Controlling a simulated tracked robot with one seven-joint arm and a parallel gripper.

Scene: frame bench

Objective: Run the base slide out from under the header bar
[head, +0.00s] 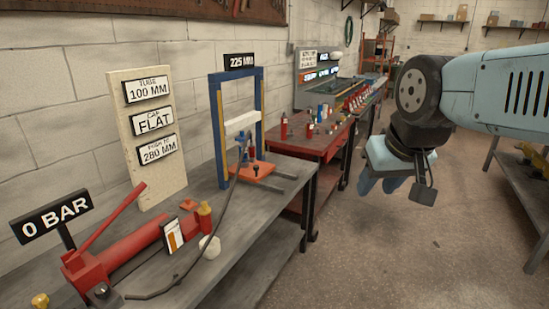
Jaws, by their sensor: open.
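A blue upright frame (219,130) stands on the near bench, with a blue bar (237,72) across its top and a white crossbar (241,121) lower between its posts. I cannot tell which is the header bar. The orange base slide (264,172) sits low at the frame, below the white crossbar. A small dark upright part with a hose stands on it. Grey rails (290,176) reach out to the right of the slide. My gripper (381,186) hangs over the floor right of the benches, pointing down, open and empty, well away from the slide.
A red hand pump (130,235) with a "0 BAR" sign (50,218) and a dark hose lies at the front left. A white ball (209,247) is beside it. A sign board (148,140) stands behind. A red bench (310,146) holds small items.

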